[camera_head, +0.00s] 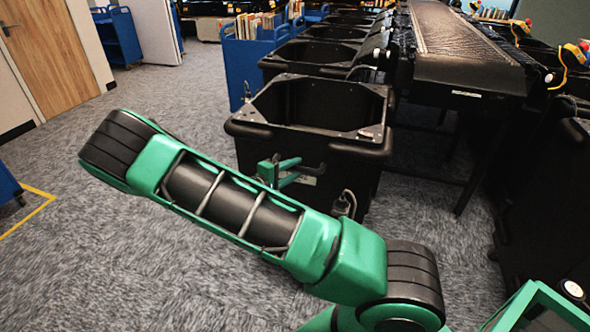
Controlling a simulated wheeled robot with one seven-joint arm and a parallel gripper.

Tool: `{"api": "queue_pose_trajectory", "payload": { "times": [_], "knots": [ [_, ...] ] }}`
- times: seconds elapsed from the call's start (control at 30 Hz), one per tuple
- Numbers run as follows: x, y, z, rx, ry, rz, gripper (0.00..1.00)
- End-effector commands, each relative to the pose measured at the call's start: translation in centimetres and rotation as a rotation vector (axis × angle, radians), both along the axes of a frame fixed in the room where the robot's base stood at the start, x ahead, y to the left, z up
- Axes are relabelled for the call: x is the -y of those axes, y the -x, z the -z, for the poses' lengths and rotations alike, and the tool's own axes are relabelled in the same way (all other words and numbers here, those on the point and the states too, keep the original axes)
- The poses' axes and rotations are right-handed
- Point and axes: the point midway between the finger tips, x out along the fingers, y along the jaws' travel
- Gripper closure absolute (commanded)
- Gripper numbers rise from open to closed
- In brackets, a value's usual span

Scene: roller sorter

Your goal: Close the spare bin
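A large black bin (268,133) stands nearest in front of me, in the middle of the head view. It has a thick rim with corner plates, and its top is open onto a dark inside. I cannot tell from any label whether it is the spare bin. My gripper (291,171) is in front of the bin's near wall, below the rim. Its two green fingers show apart, pointing right, with nothing seen between them. Whether they touch the bin cannot be told. My green arm hides the lower left of the bin.
More black bins (311,54) stand in a row behind. A roller conveyor (455,35) runs along the right on dark legs. A blue book cart (240,67) stands behind left, and another blue cart (119,36) stands further back. The grey carpet (165,95) at left is clear.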

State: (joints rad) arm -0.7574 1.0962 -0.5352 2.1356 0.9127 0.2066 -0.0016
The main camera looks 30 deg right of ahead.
Motion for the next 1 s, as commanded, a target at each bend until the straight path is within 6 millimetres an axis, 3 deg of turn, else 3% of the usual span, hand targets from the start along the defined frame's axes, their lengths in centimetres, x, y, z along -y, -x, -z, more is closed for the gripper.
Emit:
{"api": "queue_pose_trajectory", "payload": {
  "times": [0.2,0.47,0.63,1.0],
  "knots": [
    [1.33,-0.34,0.22,0.000,0.000,0.000,0.64],
    [1.43,-0.38,0.24,0.000,0.000,0.000,0.64],
    [1.42,-0.37,0.25,0.000,0.000,0.000,1.00],
    [0.69,-0.85,0.36,-0.002,-0.002,-0.014,1.00]
  ]
}}
